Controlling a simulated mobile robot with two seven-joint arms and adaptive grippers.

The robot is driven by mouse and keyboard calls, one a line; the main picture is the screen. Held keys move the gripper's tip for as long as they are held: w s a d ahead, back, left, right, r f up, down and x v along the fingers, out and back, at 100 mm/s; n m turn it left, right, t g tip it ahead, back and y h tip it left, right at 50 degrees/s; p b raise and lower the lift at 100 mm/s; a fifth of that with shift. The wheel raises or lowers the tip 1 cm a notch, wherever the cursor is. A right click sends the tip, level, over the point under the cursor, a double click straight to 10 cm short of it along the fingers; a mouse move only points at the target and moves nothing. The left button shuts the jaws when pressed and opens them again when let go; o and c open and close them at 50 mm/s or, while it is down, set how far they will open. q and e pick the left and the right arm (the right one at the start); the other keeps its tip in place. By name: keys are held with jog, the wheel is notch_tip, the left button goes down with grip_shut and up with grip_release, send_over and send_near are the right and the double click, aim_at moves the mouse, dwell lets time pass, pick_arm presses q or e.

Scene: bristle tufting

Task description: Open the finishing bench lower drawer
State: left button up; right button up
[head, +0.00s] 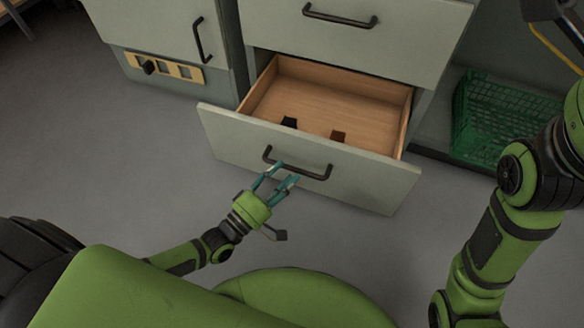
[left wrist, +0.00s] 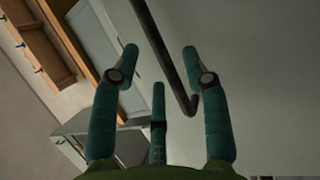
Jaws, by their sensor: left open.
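The lower drawer (head: 310,157) of the grey bench stands pulled out, its wooden inside showing in the head view. Its dark bar handle (head: 317,175) is on the front panel. My left gripper (head: 277,178) is open at the left part of the handle, in front of the panel. In the left wrist view the handle (left wrist: 165,60) runs between the spread teal fingers of the gripper (left wrist: 160,70); I cannot tell whether they touch it. My right arm shows at the right of the head view, but its gripper is not clearly seen.
Inside the drawer lie a black item (head: 289,123) and a brown item (head: 338,136). A closed upper drawer (head: 345,35) is above. A green crate (head: 510,120) stands to the right, and a cabinet door (head: 165,40) is at left. Floor in front is clear.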

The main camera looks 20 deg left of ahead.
pick_arm(q)
jog(key=v, duration=0.4)
jog(key=shift+r, duration=0.15)
dwell(0.4)
